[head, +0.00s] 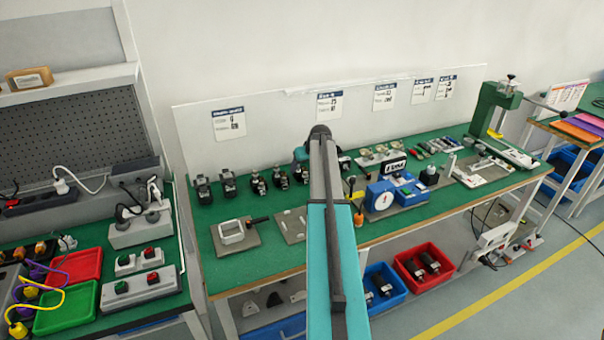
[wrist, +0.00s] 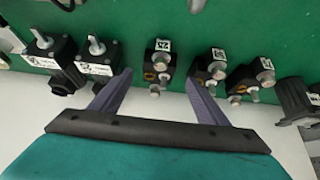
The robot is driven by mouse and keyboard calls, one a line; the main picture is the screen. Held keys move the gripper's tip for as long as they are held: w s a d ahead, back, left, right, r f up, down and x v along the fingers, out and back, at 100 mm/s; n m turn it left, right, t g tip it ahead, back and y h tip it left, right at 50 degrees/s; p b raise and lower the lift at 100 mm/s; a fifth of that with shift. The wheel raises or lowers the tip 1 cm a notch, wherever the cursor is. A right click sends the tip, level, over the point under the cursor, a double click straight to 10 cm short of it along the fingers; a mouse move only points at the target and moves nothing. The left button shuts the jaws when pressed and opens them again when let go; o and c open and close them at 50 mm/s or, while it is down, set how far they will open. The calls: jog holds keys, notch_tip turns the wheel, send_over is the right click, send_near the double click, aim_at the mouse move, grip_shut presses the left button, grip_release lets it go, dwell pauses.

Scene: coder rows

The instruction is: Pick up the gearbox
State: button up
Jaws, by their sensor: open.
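Several small dark units stand in a row at the back of the green bench; I cannot tell for certain which is the gearbox. In the wrist view, a black unit with a white label, a brass-coloured ring and silver ends (wrist: 158,66) is between and just beyond the fingertips of my gripper (wrist: 159,77). My gripper is open, and nothing is held. Two similar units (wrist: 208,68) (wrist: 251,79) are to its right. Two black units with upright silver shafts (wrist: 46,50) (wrist: 98,56) are to its left. In the head view, my arm hides the gripper and part of the row.
In the head view, a white panel with label sheets (head: 228,124) rises behind the green bench (head: 270,212). A white frame on a plate (head: 231,232), a blue gauge device (head: 380,196) and a green press (head: 496,112) stand on it. Red and blue bins (head: 425,267) are below.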

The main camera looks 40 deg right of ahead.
aim_at(302, 171)
jog(key=shift+w+f, duration=0.1)
jog(key=shift+f, duration=0.05)
jog(key=shift+w+d+f+p, duration=0.3)
jog(key=shift+w+f+p, duration=0.1)
jog(key=shift+f+p, duration=0.1)
jog(key=shift+p+x, duration=0.6)
jog(key=shift+x, duration=1.3)
jog(key=c, duration=1.2)
